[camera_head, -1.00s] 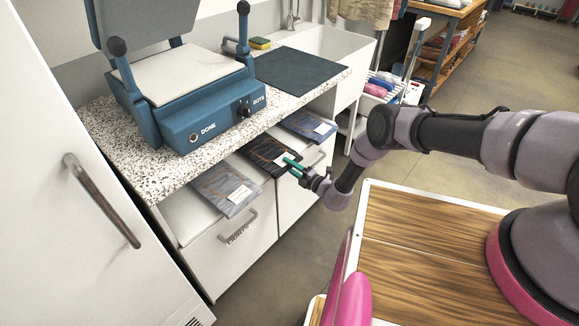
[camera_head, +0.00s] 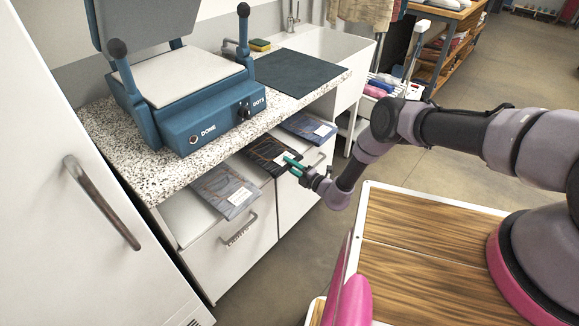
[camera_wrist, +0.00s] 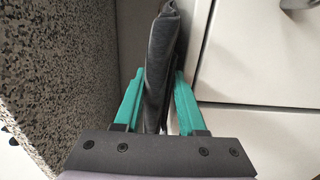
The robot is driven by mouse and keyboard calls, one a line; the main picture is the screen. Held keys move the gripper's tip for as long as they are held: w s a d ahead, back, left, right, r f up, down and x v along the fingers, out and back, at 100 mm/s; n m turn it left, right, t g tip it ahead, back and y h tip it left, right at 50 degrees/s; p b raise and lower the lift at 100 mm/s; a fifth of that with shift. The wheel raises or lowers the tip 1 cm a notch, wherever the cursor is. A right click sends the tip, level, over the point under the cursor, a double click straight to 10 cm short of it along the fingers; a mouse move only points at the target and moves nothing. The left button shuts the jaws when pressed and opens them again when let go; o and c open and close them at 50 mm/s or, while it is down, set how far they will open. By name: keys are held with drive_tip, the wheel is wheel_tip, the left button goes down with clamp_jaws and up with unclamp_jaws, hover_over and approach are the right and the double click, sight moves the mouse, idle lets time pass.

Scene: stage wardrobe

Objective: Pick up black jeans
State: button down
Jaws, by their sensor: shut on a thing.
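The black jeans (camera_head: 268,153) are a dark folded bundle with a white label, in the open top of the cabinet under the counter, between two other folded garments. In the wrist view, the dark folded cloth of the jeans (camera_wrist: 160,60) stands edge-on between the fingers. My gripper (camera_head: 290,165) has green fingers and is shut on the near edge of the jeans. In the wrist view, my gripper (camera_wrist: 155,95) has a finger on each side of the cloth. The far part of the jeans is hidden under the counter.
A blue-grey folded garment (camera_head: 224,188) lies to the left and a dark blue one (camera_head: 308,127) to the right. The speckled countertop (camera_head: 130,155) overhangs close above. A blue heat press (camera_head: 190,110) stands on it. Drawer handles (camera_head: 240,230) stick out below.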

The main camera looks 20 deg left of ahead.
drive_tip(key=v, duration=3)
idle(0.5)
